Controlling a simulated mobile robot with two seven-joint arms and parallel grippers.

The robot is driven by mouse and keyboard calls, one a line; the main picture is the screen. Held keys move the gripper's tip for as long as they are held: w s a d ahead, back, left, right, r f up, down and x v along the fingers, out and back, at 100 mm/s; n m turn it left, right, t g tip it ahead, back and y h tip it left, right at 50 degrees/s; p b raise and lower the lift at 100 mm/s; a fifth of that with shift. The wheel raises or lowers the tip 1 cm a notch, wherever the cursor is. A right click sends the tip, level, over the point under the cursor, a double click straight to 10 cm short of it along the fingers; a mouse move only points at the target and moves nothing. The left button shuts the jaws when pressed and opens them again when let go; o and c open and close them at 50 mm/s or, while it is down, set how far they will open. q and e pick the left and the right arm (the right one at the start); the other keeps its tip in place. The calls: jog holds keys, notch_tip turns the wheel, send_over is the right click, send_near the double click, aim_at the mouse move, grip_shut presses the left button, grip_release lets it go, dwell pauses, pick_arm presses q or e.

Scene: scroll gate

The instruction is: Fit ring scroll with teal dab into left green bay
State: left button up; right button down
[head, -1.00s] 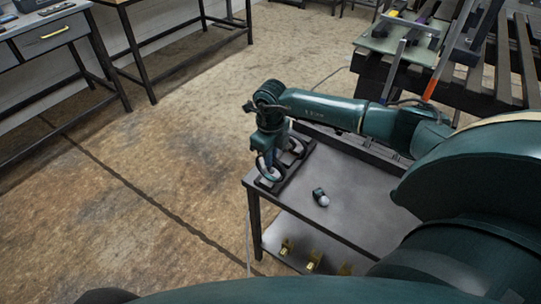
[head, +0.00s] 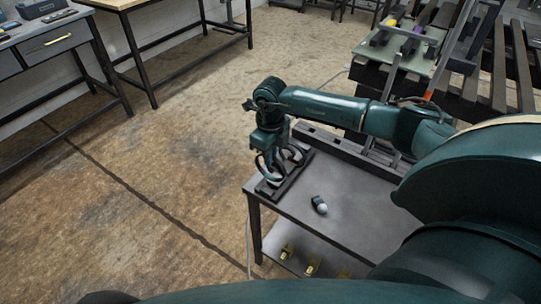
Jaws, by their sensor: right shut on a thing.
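My right gripper (head: 277,158) points down over the left end of a small grey table (head: 350,222). It is shut on what looks like the ring scroll (head: 265,167), whose dark rings show around and below the fingers. The fingers hide most of it, and I cannot make out a teal dab. The rings are at a dark slotted holder (head: 283,187) on the table; I cannot tell whether they touch it. A green board (head: 404,58) at the upper right has dark bars and yellow and purple marks; I cannot pick out its left green bay. My left gripper is not in view.
A small dark and white piece (head: 320,205) lies on the table, right of the holder. Small yellow pieces (head: 312,267) sit on the lower shelf. A slatted dark bench (head: 480,90) carries the board. Open floor (head: 150,170) lies to the left.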

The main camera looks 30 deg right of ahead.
jog(key=shift+r, duration=0.6)
jog(key=shift+r+p, duration=0.7)
jog(key=shift+p, duration=0.05)
jog(key=shift+r+p, duration=0.45)
jog(key=shift+r, duration=0.15)
jog(key=shift+r+p, duration=0.45)
jog(key=shift+r, duration=0.25)
jog(key=shift+r+p, duration=0.35)
jog(key=shift+r, duration=0.15)
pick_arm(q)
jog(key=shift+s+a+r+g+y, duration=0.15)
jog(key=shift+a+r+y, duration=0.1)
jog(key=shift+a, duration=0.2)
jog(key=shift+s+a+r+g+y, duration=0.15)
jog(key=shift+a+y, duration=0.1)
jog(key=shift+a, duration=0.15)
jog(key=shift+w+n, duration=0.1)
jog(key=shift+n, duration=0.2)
